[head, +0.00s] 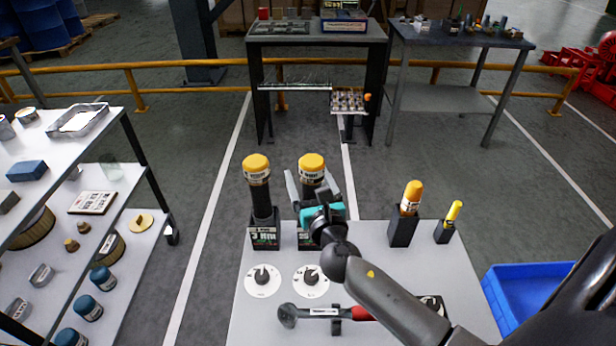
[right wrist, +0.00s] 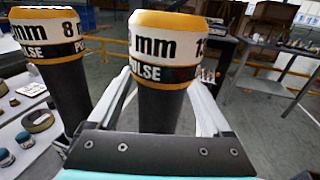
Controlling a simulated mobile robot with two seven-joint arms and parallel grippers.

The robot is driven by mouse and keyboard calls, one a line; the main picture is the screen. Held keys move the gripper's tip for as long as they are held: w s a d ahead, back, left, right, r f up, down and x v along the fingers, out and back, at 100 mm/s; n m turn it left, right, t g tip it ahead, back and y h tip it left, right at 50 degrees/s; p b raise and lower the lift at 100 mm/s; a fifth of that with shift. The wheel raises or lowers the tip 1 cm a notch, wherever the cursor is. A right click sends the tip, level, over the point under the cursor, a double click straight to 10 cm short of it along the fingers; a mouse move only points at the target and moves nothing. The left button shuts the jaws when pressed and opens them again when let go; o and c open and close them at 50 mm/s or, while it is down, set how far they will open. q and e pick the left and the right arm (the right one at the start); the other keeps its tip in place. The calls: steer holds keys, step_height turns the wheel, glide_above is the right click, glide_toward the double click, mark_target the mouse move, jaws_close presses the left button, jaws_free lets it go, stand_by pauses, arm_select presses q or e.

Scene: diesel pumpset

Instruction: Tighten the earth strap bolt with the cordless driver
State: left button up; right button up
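Two upright black tools with yellow caps and white "mm" and "PULSE" bands stand in dark holders at the bench's back left. They look like the drivers. The left tool (head: 258,180) reads "8 mm" in the right wrist view (right wrist: 50,50). The right tool (head: 312,168) shows "mm", its full size number not readable; it also fills the right wrist view's middle (right wrist: 162,75). My right gripper (head: 313,188) is open, its fingers on either side of the right tool's body (right wrist: 160,100). No firm contact is visible. My left gripper, the earth strap and its bolt are not visible.
A blue crate (head: 535,290) is right. A stocked shelf rack (head: 112,140) stands left. Two tables and a yellow rail (head: 190,64) are behind.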

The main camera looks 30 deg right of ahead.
steer(key=shift+s+f, duration=0.1)
steer(key=shift+f, duration=0.1)
steer(key=shift+s+a, duration=0.2)
steer(key=shift+s, duration=0.35)
steer(key=b+v, duration=0.1)
steer(key=v, duration=1.3)
steer(key=shift+r, duration=0.2)
